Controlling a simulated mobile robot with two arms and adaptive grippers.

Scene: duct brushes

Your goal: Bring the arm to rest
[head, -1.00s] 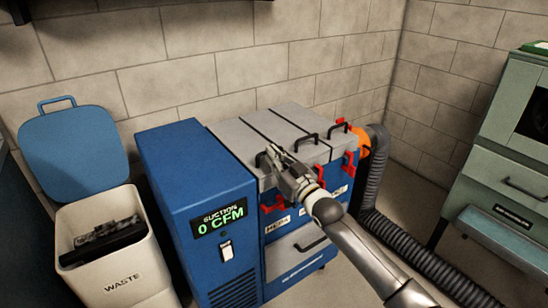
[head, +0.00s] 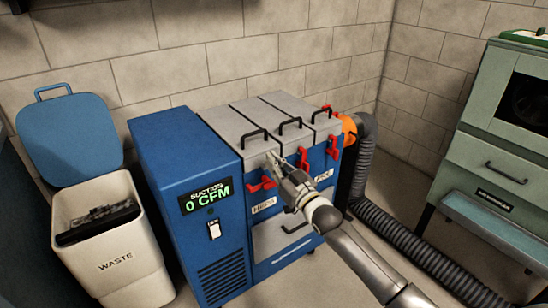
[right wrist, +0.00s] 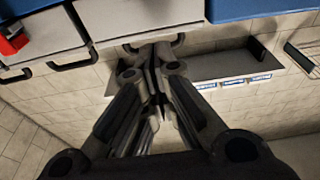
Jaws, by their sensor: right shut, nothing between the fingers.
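My right gripper (head: 272,157) comes in from the lower right in the head view. Its fingers are closed together with nothing between them. The tips show just below and right of the black handle (head: 255,137) on the left lid of the blue suction unit (head: 170,150). Whether they touch the unit cannot be told. In the right wrist view the dark fingers (right wrist: 153,62) converge, with lids and handles beyond. My left gripper is not in view.
Red latches (head: 262,184) line the unit's front. A white waste bin (head: 120,255) with dark contents stands left. A grey ribbed hose (head: 400,238) runs along the floor at right. A green cabinet (head: 480,165) stands farther right. Brick walls close off the back.

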